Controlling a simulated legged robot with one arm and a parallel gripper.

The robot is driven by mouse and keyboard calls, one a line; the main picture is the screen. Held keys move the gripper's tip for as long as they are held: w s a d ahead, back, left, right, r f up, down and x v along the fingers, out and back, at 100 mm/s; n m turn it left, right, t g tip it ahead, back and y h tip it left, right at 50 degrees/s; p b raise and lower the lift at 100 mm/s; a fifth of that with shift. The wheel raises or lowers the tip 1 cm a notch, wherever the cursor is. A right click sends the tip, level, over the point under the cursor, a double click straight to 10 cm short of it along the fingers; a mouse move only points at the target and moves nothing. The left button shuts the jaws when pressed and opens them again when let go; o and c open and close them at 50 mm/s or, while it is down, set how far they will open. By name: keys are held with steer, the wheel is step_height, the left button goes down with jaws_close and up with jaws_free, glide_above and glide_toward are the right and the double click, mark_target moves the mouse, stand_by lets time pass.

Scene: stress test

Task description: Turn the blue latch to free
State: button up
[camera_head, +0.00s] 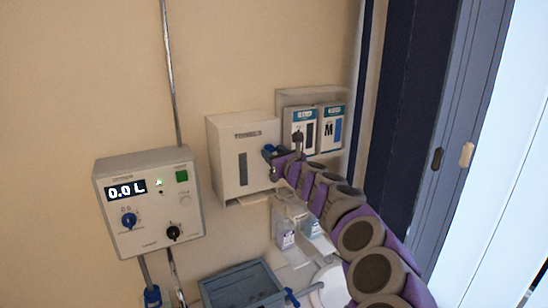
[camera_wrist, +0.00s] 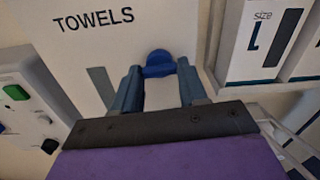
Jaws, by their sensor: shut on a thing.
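The blue latch (camera_wrist: 159,64) shows in the wrist view as a blue piece with a rounded top on the front of the white towel dispenser (camera_head: 243,178). My gripper (camera_wrist: 158,73) has its two blue-grey fingers on either side of the latch, and they are closed on it. In the head view my gripper (camera_head: 272,156) is at the right edge of the dispenser's front. There the latch is hard to tell from the fingers. The dispenser's dark vertical slot is left of my gripper.
Glove boxes (camera_head: 327,127) sit in a holder close to the right of my gripper. A control box (camera_head: 150,202) with a "0.0 L" display hangs at left. Bottles (camera_head: 286,233) and a blue-grey bin (camera_head: 242,287) are below. A dark door frame (camera_head: 405,115) stands at right.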

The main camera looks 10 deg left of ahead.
steer(key=shift+f+n+b, duration=0.1)
steer(key=shift+n+b, duration=6.95)
steer(key=shift+n, duration=1.35)
steer(key=o, duration=1)
steer(key=shift+a, duration=0.1)
steer(key=shift+o, duration=0.3)
steer(key=shift+s, duration=0.1)
